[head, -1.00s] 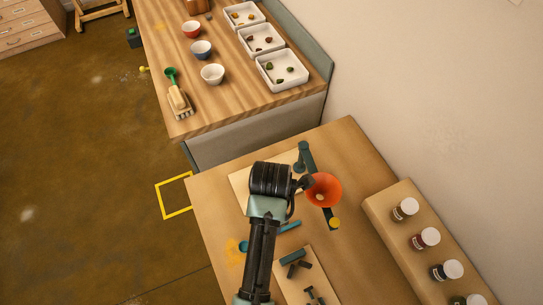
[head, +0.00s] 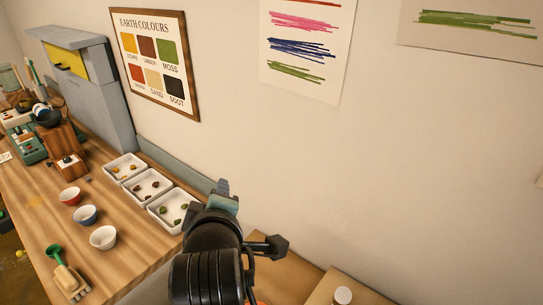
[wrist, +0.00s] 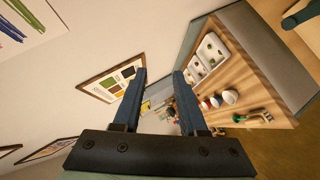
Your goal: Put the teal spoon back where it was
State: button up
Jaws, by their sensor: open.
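The teal spoon does not show clearly in any view now; the near tabletop (head: 285,275) where it lay is mostly outside the head view or behind my arm. My gripper (head: 223,190) is raised in front of the wall in the head view. In the wrist view my gripper (wrist: 158,75) has its two fingers apart with nothing held between them. A teal piece at the wrist view's top right corner (wrist: 302,13) is cut off, and I cannot tell what it is.
The wooden bench holds white trays (head: 168,212), a red bowl (head: 70,196), a blue bowl (head: 84,215), a white bowl (head: 103,237), a green scoop (head: 54,255) and a brush (head: 71,281). A colour chart (head: 153,60) hangs on the wall. A white-capped jar (head: 342,296) shows at the bottom.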

jog(key=s+d+r+m+t, duration=0.1)
jog(key=d+r+m+t, duration=0.15)
jog(key=r, duration=0.65)
jog(key=d+r+m+t, duration=0.2)
jog(key=r+m+t, duration=0.2)
jog(key=r, duration=0.5)
jog(key=s+d+r+m+t+h, duration=0.1)
jog(key=s+r+m+t, duration=0.3)
jog(key=r, duration=0.5)
jog(key=s+d+r+m+t+h, duration=0.1)
jog(key=s+d+r+m+t, duration=0.2)
jog(key=s+r, duration=0.6)
jog(key=shift+s+d+r+m+t, duration=0.25)
jog(key=shift+r+m+t, duration=0.2)
jog(key=shift+r+m, duration=0.25)
notch_tip(320, 180, down, 4)
jog(key=b, duration=0.4)
jog(key=shift+w+f, duration=0.1)
